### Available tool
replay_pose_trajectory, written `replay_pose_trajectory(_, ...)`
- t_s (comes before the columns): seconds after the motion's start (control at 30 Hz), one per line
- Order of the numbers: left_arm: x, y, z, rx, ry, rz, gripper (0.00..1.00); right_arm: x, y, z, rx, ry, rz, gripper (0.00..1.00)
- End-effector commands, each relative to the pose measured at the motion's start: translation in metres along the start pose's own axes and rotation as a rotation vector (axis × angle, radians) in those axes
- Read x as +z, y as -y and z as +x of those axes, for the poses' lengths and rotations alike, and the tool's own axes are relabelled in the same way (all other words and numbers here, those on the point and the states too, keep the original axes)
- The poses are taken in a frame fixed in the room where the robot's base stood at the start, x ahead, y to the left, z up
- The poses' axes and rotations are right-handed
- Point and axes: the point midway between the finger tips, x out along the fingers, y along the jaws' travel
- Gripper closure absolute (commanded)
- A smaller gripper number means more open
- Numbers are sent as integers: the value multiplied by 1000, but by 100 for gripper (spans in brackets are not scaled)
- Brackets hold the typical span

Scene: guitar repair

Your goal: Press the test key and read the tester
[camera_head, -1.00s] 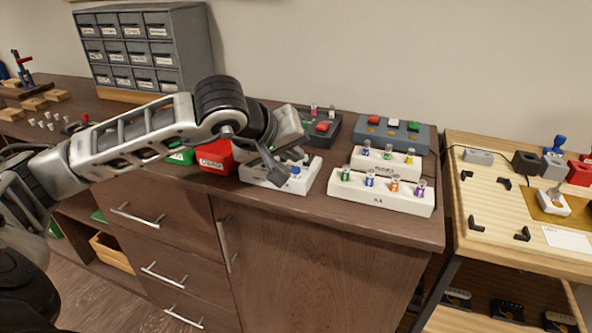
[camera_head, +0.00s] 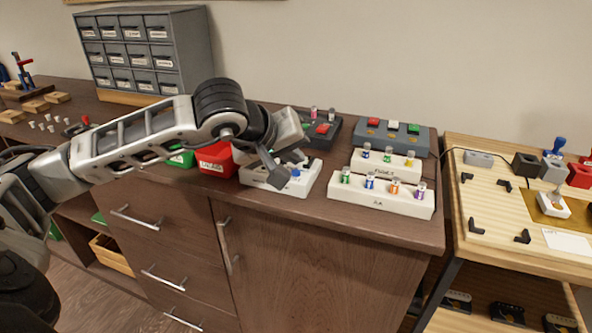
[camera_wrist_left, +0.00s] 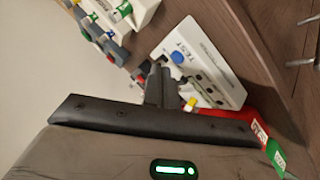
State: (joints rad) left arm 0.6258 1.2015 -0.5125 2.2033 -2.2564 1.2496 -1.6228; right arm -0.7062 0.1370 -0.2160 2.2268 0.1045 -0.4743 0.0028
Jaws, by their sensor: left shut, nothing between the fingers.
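A white tester box (camera_head: 305,182) sits on the brown cabinet top, partly hidden behind my left gripper in the head view. In the left wrist view the box (camera_wrist_left: 225,88) bears the word TEST beside a round blue key (camera_wrist_left: 177,57) and has a row of dark spots. My left gripper (camera_head: 277,179) is shut and empty, pointing down over the left part of the box. In the left wrist view its fingers (camera_wrist_left: 160,85) are beside the box, left of and below the blue key. I cannot tell whether they touch the box. My right gripper is not in view.
White racks (camera_head: 380,205) with coloured vials stand right of the tester. A grey box (camera_head: 392,136) with coloured buttons is behind them. A red bin (camera_head: 215,158) and a green bin (camera_head: 181,159) stand to the left. A grey drawer unit (camera_head: 145,55) stands at the back.

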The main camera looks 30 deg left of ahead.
Motion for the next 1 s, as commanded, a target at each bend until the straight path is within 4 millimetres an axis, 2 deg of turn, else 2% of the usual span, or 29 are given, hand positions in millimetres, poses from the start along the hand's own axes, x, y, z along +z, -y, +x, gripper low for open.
replay_pose_trajectory(0.7, 0, 0, 0, 0, 0, 0, 100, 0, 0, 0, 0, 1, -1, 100)
replay_pose_trajectory(1.0, 4, 4, 6, 1, 0, 0, 100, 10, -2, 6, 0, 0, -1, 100)
